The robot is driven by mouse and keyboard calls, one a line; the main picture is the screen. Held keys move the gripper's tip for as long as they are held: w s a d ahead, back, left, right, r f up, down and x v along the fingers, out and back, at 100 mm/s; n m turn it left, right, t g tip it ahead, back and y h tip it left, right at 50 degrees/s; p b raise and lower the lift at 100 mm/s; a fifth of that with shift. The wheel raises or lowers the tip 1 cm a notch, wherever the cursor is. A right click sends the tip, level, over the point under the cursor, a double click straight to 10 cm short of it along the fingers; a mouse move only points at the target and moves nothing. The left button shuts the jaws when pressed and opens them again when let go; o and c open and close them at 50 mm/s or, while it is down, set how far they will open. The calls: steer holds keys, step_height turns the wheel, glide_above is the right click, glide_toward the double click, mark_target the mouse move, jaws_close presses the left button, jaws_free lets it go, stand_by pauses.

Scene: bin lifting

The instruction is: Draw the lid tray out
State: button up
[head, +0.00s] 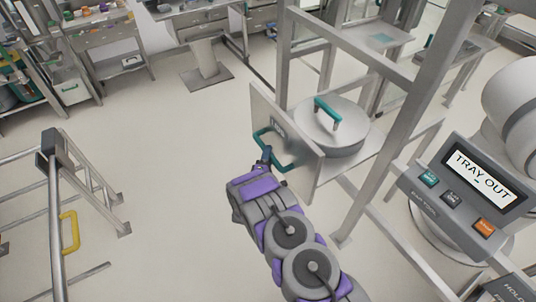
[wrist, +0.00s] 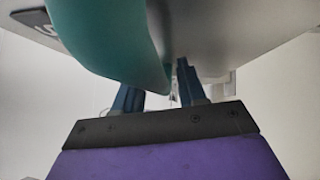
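The lid tray's upright front panel (head: 291,142) faces my arm in the head view, with a teal handle (head: 262,140) on it. Behind the panel lies a round grey lid (head: 338,115) with its own teal grip. My gripper (head: 265,156) is at the lower part of the panel handle. In the wrist view, the two dark fingers (wrist: 160,88) stand apart. The teal handle (wrist: 108,38) comes down between them and hides the left fingertip. A narrow gap shows beside the right finger, so I see no firm grip.
A metal frame (head: 393,135) holds the tray. A control panel reading "TRAY OUT" (head: 478,177) stands at the right. A rail with a yellow handle (head: 69,232) is at the left. The floor (head: 170,150) between rail and tray is clear.

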steer(key=shift+o, duration=1.2)
steer(key=s+a+f+p, duration=0.1)
steer(key=s+a+f, duration=0.1)
steer(key=s, duration=1.5)
steer(key=shift+a+f+p, duration=0.2)
steer(key=shift+a+p, duration=0.15)
steer(key=shift+p, duration=0.05)
steer(key=shift+w, duration=0.15)
